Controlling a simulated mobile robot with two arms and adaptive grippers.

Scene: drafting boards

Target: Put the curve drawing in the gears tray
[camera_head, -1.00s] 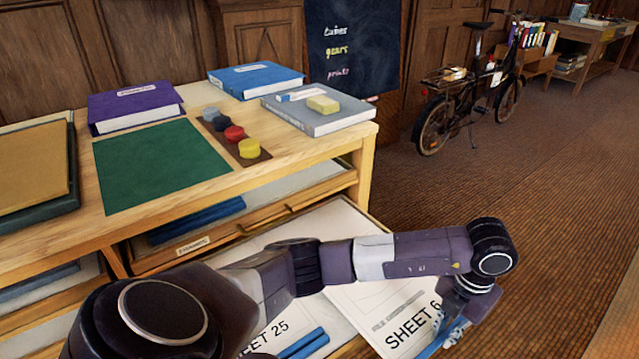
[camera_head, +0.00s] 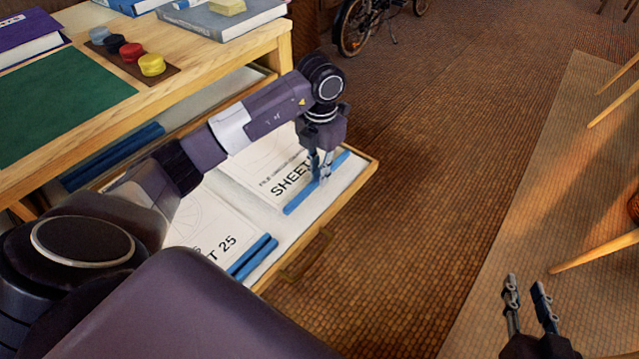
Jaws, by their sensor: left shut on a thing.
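Two white drawings lie side by side in an open drawer (camera_head: 342,196). The far one is the "SHEET" drawing (camera_head: 262,165), with a blue strip (camera_head: 300,197) along its front edge; its number is hidden behind my gripper. The nearer one is the "25" drawing (camera_head: 195,222), showing faint curved lines and blue strips (camera_head: 252,257) at its front edge. I cannot tell which one is the curve drawing. My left gripper (camera_head: 322,179) is shut on the far drawing's blue strip, pointing down. My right gripper (camera_head: 526,283) is open and empty over the floor. No gears label is readable.
The wooden cabinet top (camera_head: 215,62) holds a green mat (camera_head: 50,105), colored round pieces (camera_head: 151,64) and books (camera_head: 220,20). A bicycle (camera_head: 365,20) stands behind. Chair legs (camera_head: 597,250) are at the right. The floor (camera_head: 440,150) between is clear.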

